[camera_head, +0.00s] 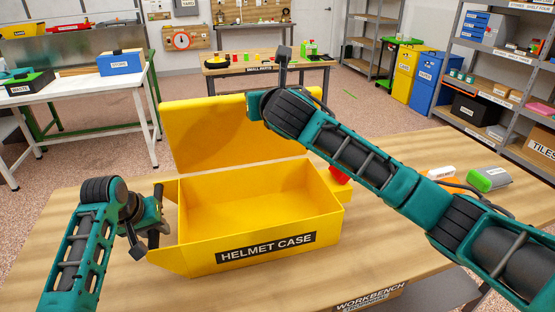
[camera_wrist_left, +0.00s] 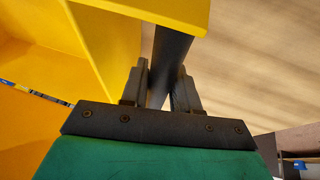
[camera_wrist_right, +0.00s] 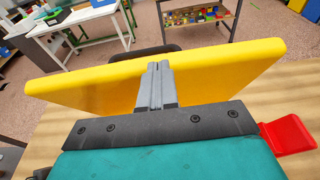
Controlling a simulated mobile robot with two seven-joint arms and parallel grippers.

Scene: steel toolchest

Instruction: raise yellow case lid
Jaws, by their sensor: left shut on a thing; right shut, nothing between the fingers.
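The yellow helmet case (camera_head: 262,222) sits on the wooden workbench, and its box is open and looks empty. Its yellow lid (camera_head: 215,135) stands raised at the back, tilted away; it also shows in the right wrist view (camera_wrist_right: 90,88). My right gripper (camera_wrist_right: 160,75) is shut and empty, its fingertips close to the lid's edge; whether they touch is unclear. In the head view its fingers are hidden. My left gripper (camera_head: 150,235) is at the case's left side. The left wrist view shows it shut on a dark bar (camera_wrist_left: 168,60) beside the yellow case wall.
A red part (camera_head: 340,175) is at the case's right side. My right arm crosses above the bench. Tables and shelves stand farther back.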

